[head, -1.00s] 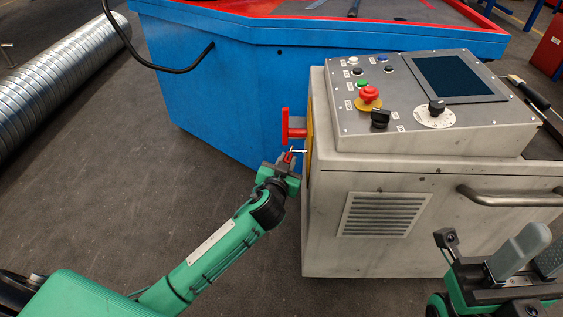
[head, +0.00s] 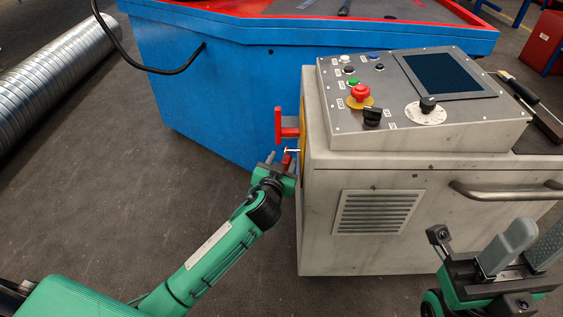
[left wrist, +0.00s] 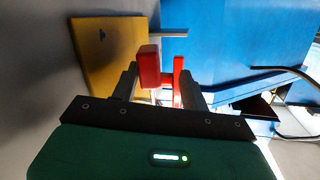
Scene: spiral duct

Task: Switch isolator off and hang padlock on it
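The isolator's red T-shaped handle (head: 279,125) sticks out from the yellow plate (left wrist: 112,52) on the console's left side. Its grip bar stands upright. A small red block, apparently the padlock (head: 287,160), sits just below a pale pin (head: 292,150) under the handle; I cannot tell whether its shackle is around the pin. In the left wrist view the padlock (left wrist: 149,66) lies between the fingers with a gap beside it. My left gripper (head: 279,161) is open around it. My right gripper (head: 524,250) is open and empty in front of the console.
The grey console (head: 390,225) carries a sloped panel with buttons, knobs and a screen (head: 443,72). A blue machine (head: 215,95) stands behind. A spiral duct (head: 55,90) lies at the left. The floor (head: 130,200) around my left arm is clear.

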